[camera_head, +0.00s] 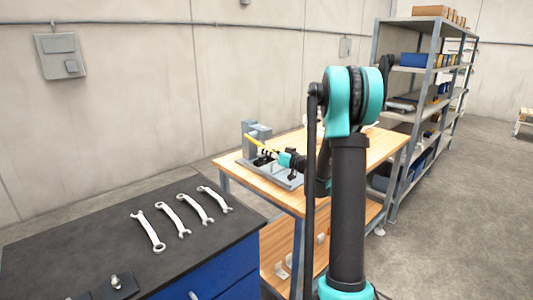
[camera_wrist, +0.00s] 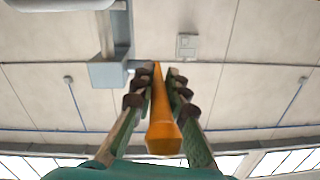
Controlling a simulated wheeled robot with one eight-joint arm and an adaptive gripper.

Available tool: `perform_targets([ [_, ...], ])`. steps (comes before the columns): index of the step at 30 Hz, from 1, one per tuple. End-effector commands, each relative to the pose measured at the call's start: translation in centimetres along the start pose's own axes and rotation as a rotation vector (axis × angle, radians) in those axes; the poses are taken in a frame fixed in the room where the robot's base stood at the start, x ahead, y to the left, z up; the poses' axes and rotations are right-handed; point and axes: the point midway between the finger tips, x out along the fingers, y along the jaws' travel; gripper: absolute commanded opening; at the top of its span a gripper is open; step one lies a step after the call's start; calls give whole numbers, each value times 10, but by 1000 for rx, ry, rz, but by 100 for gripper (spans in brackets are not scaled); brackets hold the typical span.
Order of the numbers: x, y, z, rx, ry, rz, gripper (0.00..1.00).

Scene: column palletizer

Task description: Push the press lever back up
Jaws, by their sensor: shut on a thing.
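The press (camera_head: 250,140) is a grey metal block on a grey base at the left of the wooden table. Its lever (camera_head: 261,146) is a thin yellow-orange bar slanting down to the right, toward my gripper (camera_head: 277,155). In the wrist view the orange lever (camera_wrist: 163,138) lies between the two fingers of my gripper (camera_wrist: 162,72), which is shut on it. Part of the grey press (camera_wrist: 109,73) shows to the left of the fingers. In the head view my fingers are small, and my arm covers the table to the right of them.
The wooden workbench (camera_head: 378,150) has clear room at its right. A dark-topped blue cabinet (camera_head: 95,225) in front holds several wrenches (camera_head: 172,216). A loaded metal shelf (camera_head: 413,125) stands behind on the right. A grey box (camera_head: 61,55) hangs on the wall.

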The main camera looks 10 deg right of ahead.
Motion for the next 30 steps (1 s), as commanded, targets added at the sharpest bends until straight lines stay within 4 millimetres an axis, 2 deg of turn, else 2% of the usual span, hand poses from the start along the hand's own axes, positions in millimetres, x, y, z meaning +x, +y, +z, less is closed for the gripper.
perform_targets([
  [8, -4, -4, -19, 4, -128, 27, 0],
  [15, -4, -10, -45, 11, -319, 62, 0],
  [30, 14, -19, -98, 28, -730, 142, 0],
])
